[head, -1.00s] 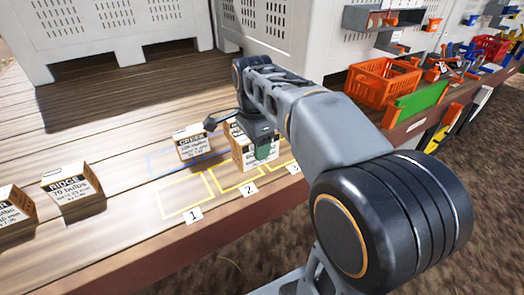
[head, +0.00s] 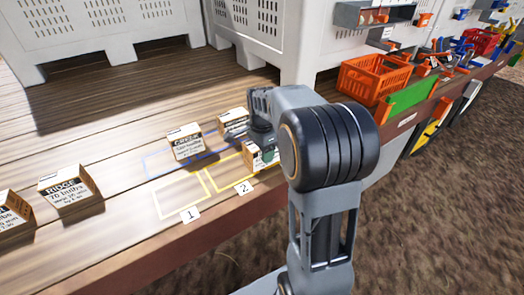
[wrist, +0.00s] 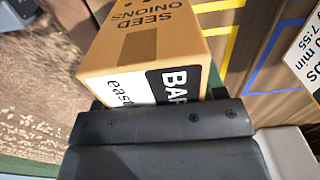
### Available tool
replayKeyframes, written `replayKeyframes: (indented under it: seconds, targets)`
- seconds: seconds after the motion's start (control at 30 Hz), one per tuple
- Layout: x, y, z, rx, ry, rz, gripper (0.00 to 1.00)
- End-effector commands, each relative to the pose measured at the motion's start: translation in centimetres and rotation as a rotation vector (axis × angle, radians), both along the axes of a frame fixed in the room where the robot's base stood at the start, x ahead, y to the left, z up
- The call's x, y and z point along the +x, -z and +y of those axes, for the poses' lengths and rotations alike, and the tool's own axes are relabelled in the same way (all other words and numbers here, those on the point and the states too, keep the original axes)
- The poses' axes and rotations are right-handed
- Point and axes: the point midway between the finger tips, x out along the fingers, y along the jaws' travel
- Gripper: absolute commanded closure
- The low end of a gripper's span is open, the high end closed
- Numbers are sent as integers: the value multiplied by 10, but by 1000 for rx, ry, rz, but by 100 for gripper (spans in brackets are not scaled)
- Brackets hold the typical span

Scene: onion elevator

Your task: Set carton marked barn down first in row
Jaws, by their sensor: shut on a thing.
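The held carton, marked "BAR…" with "SEED ONIONS" on another face, fills the middle of the wrist view (wrist: 150,50). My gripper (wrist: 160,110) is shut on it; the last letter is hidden. In the head view, my gripper (head: 262,138) holds the carton (head: 254,158) at the right of the number 2 spot. My arm covers part of it, and I cannot tell whether it touches the bench. The row has yellow outlines with number tags; spot 1 (head: 181,194) is empty, its tag (head: 189,215) in front. The number 3 tag is hidden behind my arm.
A carton marked CREEK (head: 186,148) and another carton (head: 233,123) stand behind the yellow row by a blue outline (head: 150,166). A RIDGE carton (head: 68,188) and a cut-off carton (head: 14,212) stand left. White bins (head: 105,30) and an orange crate (head: 372,78) lie beyond.

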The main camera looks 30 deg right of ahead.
Motion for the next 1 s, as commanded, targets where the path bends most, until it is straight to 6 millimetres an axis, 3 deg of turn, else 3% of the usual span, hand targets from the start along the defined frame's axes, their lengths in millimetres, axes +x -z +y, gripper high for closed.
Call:
replayKeyframes:
  seconds: [0.53,0.57,0.8,1.0]
  targets:
    - [0,10,0,-1,0,-2,75]
    - [0,10,0,0,0,-1,33]
    - [0,9,0,0,0,0,11]
    - [0,9,0,0,-1,0,11]
